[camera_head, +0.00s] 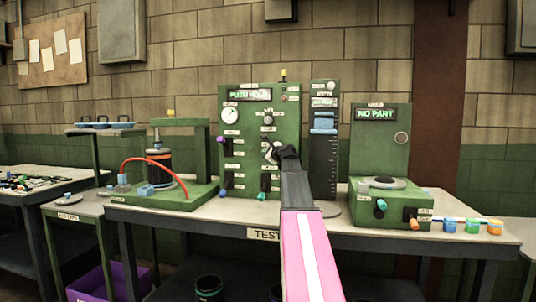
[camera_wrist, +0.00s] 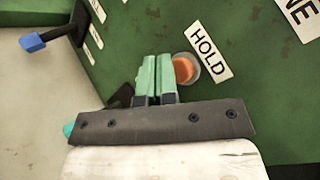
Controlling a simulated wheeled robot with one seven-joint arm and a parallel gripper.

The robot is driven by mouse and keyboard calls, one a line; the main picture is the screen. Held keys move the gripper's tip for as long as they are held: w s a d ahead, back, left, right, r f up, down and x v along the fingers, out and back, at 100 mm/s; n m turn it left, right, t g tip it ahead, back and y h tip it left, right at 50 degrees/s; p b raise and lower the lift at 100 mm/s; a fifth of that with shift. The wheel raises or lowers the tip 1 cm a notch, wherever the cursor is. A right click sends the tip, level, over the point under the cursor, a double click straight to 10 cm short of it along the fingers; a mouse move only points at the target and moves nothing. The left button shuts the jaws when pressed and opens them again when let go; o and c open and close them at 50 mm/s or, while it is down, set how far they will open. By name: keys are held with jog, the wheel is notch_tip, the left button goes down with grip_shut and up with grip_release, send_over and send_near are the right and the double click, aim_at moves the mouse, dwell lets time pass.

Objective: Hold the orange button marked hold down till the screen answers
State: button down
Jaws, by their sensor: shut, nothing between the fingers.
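The orange button (camera_wrist: 184,69) sits in a pale round collar on a green panel in the wrist view. A white label reading HOLD (camera_wrist: 208,52) is just right of it. My gripper (camera_wrist: 157,58) is shut and empty, its green fingertips just left of the button, close to its collar; I cannot tell whether they touch it. In the head view my gripper (camera_head: 274,152) is in front of the tall green panel (camera_head: 237,150) and hides part of it; I cannot make out the button there. The panel's lit screen (camera_head: 249,94) seems to read PUSH HOLD in green letters.
A green unit with a NO PART screen (camera_head: 376,114) stands right on the bench (camera_head: 330,218). A narrow column (camera_head: 324,165) stands between. A press with a red hose (camera_head: 140,160) is left. Blue and orange levers jut from the fronts.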

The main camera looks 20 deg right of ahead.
jog(key=shift+w, duration=0.1)
jog(key=shift+w+d, duration=0.25)
jog(key=shift+w+d, duration=0.2)
jog(key=shift+w, duration=0.1)
dwell(2.7)
jog(key=shift+s, duration=0.1)
dwell(0.5)
jog(key=shift+s+a, duration=0.45)
jog(key=shift+s, duration=0.1)
jog(key=s+a, duration=0.2)
jog(key=s, duration=0.2)
jog(key=shift+s+a, duration=0.1)
jog(key=shift+a, duration=0.3)
dwell(0.5)
